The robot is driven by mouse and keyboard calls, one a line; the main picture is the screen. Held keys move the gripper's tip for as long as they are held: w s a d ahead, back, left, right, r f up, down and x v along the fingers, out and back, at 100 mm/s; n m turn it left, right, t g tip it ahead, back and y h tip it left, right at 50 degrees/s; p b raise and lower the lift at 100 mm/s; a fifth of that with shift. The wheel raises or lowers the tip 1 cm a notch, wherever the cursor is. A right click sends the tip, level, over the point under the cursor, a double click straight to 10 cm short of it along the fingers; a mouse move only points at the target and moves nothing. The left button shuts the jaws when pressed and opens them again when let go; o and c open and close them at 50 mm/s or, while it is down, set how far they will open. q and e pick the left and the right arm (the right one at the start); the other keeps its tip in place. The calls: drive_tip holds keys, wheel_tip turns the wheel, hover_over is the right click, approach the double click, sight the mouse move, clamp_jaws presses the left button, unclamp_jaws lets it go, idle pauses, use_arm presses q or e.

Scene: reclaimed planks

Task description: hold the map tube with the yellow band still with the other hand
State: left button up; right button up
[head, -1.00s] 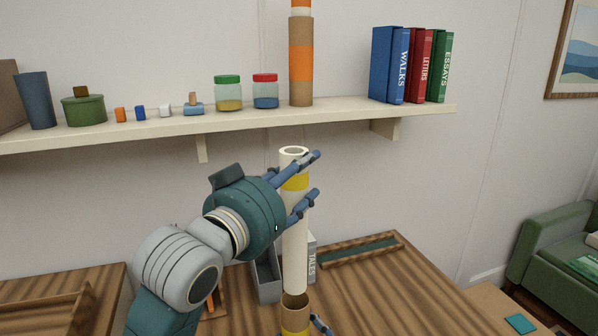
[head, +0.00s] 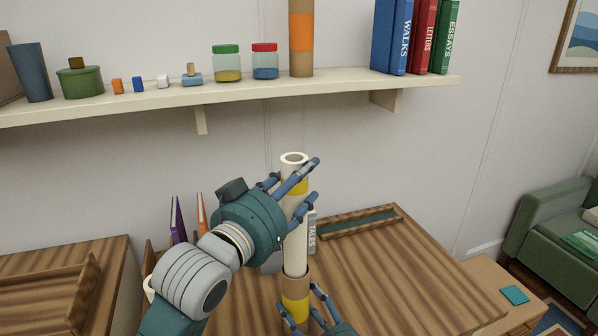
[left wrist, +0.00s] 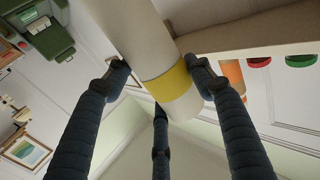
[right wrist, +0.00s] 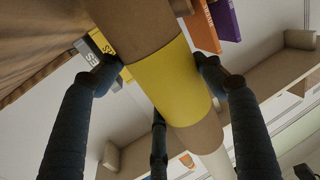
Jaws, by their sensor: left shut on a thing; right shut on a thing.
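The map tube (head: 296,285) is brown cardboard with a wide yellow band and stands upright in front of me. My right gripper (head: 300,303) is shut around it; the right wrist view shows the fingers at the tube's yellow band (right wrist: 172,85). A white roll (head: 296,255), also with a yellow band, sticks up out of the tube's open top. My left gripper (head: 298,185) is shut around the roll near its upper end, at its yellow band (left wrist: 168,87). The lower end of the roll is hidden inside the tube.
A wooden table (head: 370,275) lies below, with a raised tray (head: 345,232) and a grey book (head: 311,232) behind the tube. A wall shelf (head: 345,83) above holds jars, books and an orange-banded tube (head: 301,40). Another wooden surface (head: 100,255) is at left.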

use_arm(q)
drive_tip(key=shift+f, duration=5.45)
drive_tip(key=o, duration=1.5)
drive_tip(key=shift+c, duration=0.2)
approach(294, 234)
